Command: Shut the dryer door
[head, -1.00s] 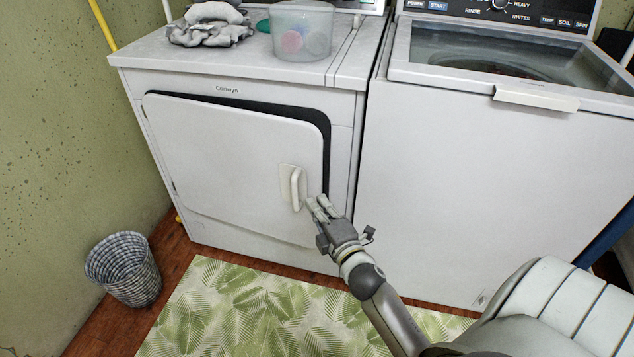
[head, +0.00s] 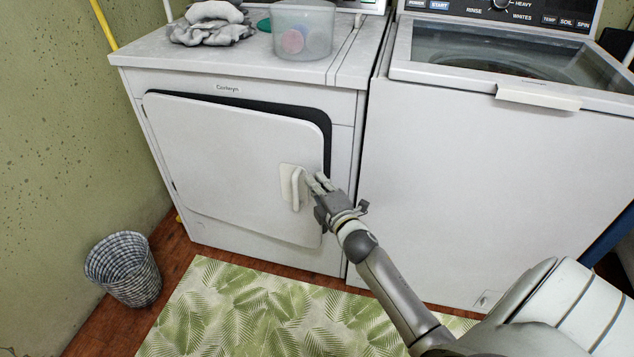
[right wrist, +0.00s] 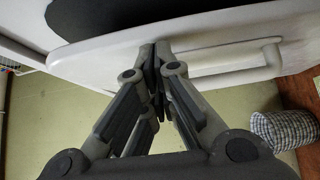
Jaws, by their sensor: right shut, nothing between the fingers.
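The white dryer door (head: 235,155) is hinged at its left and stands a little ajar. A dark gap shows along its top and right edges. Its pale handle (head: 296,188) is near the right edge. My right gripper (head: 318,182) is shut and empty, just right of the handle at the door's outer face. In the right wrist view its fingertips (right wrist: 155,50) meet or nearly meet the door panel (right wrist: 100,58), with the handle (right wrist: 235,65) beside them; contact is hard to tell. My left gripper is not in view.
The dryer (head: 348,130) carries grey cloth (head: 212,30) and a clear bin (head: 303,32) on top. A washer (head: 450,170) stands close on the right. A woven basket (head: 125,270) is on the floor at left. A leaf-patterned mat (head: 260,315) lies in front.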

